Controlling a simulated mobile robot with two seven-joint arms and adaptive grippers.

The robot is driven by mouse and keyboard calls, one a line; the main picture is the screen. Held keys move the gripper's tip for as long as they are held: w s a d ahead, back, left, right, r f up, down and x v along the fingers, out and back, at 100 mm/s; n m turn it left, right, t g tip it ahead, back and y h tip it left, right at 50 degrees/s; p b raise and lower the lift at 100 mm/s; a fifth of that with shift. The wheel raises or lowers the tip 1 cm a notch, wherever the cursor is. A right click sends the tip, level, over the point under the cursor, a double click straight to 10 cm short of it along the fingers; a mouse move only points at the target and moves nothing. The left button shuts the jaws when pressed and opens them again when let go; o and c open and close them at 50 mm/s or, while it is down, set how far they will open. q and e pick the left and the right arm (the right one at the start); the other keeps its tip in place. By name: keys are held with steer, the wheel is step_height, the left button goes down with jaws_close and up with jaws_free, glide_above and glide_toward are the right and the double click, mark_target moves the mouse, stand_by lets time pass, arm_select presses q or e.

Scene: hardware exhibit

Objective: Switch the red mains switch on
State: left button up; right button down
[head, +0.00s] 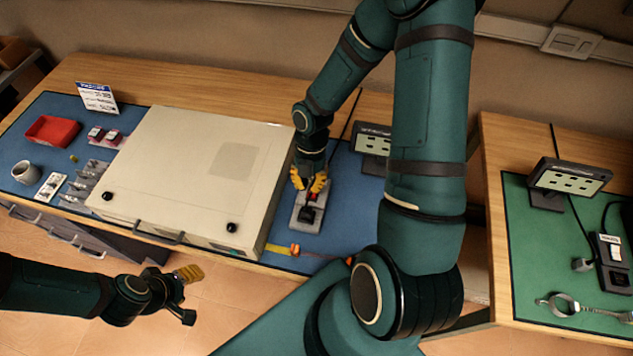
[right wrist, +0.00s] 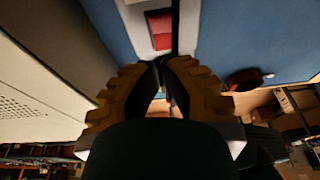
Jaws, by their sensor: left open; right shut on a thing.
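The red mains switch (head: 312,197) sits on a pale grey block (head: 299,222) on the blue mat, right of the large cream case. In the right wrist view the red switch (right wrist: 160,28) shows just beyond my fingertips on its pale plate. My right gripper (head: 312,187) is above the block with its yellow fingers closed together. In the right wrist view, its fingertips (right wrist: 165,72) meet on something dark; its exact shape is hidden. My left gripper (head: 184,284) is open and empty, in front of the table edge, away from the switch.
The cream case (head: 190,170) stands close left of the switch block. A small display (head: 372,139) is behind it to the right. An orange-yellow tape (head: 287,249) lies near the front edge. A red tray (head: 52,131) and mug (head: 26,172) are far left.

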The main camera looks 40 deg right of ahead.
steer(key=w+d+p+v, duration=0.1)
steer(key=v, duration=0.9)
steer(key=shift+d+f, duration=0.15)
